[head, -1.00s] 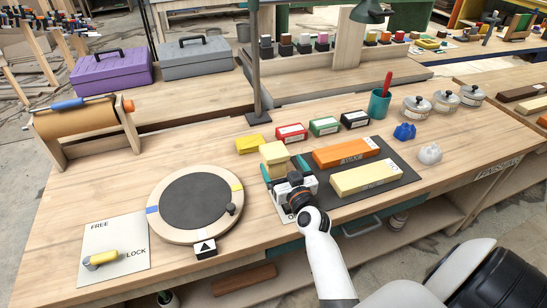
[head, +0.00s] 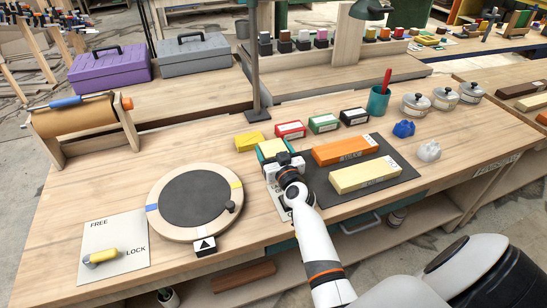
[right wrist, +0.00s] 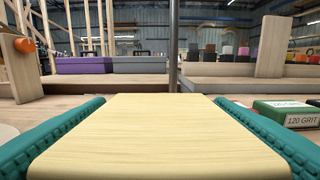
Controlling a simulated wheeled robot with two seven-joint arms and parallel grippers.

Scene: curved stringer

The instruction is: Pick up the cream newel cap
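The cream newel cap (head: 271,149) is a pale block on the bench, left of the dark mat. In the right wrist view the cap (right wrist: 158,138) fills the space between the teal finger pads. My right gripper (head: 272,154) is around the cap, one finger on each side. The fingers look open, with a narrow gap at the cap's right side; contact on the left is unclear. My gripper body hides the cap's near side in the head view. My left gripper is not in view.
Orange (head: 346,149) and cream (head: 365,174) blocks lie on the dark mat (head: 320,190) just right of my gripper. Yellow (head: 250,141), red (head: 290,130) and green (head: 323,124) boxes stand behind. A round turntable (head: 194,203) is to the left. A lamp post (head: 256,80) rises behind.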

